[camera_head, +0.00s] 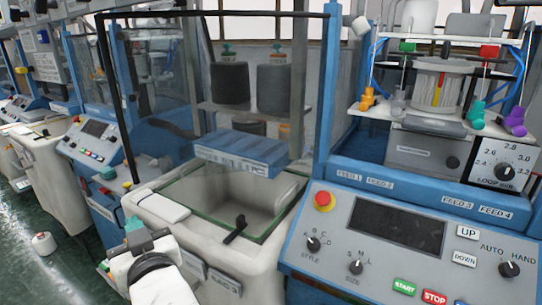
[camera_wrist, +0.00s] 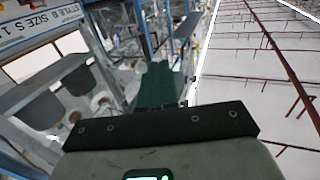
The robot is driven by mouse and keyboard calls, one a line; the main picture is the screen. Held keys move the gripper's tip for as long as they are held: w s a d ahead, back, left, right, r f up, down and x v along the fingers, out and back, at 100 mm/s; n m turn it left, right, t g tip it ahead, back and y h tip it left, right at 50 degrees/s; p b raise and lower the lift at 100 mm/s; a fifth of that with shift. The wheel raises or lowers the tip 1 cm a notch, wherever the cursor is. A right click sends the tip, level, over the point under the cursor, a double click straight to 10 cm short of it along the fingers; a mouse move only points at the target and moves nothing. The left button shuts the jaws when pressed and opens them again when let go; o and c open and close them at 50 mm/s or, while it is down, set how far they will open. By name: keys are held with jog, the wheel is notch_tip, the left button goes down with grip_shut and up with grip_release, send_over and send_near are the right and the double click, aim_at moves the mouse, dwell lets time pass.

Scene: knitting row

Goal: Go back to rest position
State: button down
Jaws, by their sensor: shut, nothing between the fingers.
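My gripper shows in the wrist view (camera_wrist: 158,70) as green fingers pressed together, with nothing between them. They point up and away from the dark mounting plate, toward the row of machines and the ceiling. In the head view my gripper (camera_head: 134,225) shows as a small teal end at the lower left, on my white and dark arm. In that picture it lies in front of the near left corner of the machine's open white bin (camera_head: 168,222). I cannot tell how far apart they are.
A control panel (camera_head: 340,215) with a red emergency button (camera_head: 323,200) and knobs stands right of the bin. A blue labelled box (camera_head: 240,152) sits behind it. More machines line the left. A white cone (camera_head: 43,243) stands on the green floor (camera_head: 62,275), mostly clear there.

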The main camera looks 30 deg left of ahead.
jog(key=w+d+f+m+h, duration=0.2)
jog(key=w+d+f+h, duration=0.15)
jog(key=d+f, duration=0.7)
jog(key=w+d+f+m+h, duration=0.2)
jog(key=d+f+h, duration=0.3)
jog(key=d, duration=1)
jog(key=w+d+f+m+h, duration=0.2)
jog(key=w+d+f, duration=0.1)
jog(key=d+f, duration=0.75)
jog(key=s+d+f+m+g+h, duration=0.1)
jog(key=s+d+f+m+h, duration=0.2)
jog(key=d, duration=0.9)
jog(key=s+d+f+m+g+h, duration=0.1)
jog(key=s+d+f+m+g, duration=0.1)
jog(key=s+d, duration=0.7)
jog(key=s+d+f+m+g+h, duration=0.1)
jog(key=s+d+f+m+g, duration=0.1)
jog(key=s+d, duration=0.8)
jog(key=s+f+g, duration=0.1)
jog(key=s+g, duration=0.1)
jog(key=s, duration=0.2)
jog(key=shift+s+h, duration=0.35)
jog(key=shift+s, duration=0.05)
jog(key=shift+f, duration=0.1)
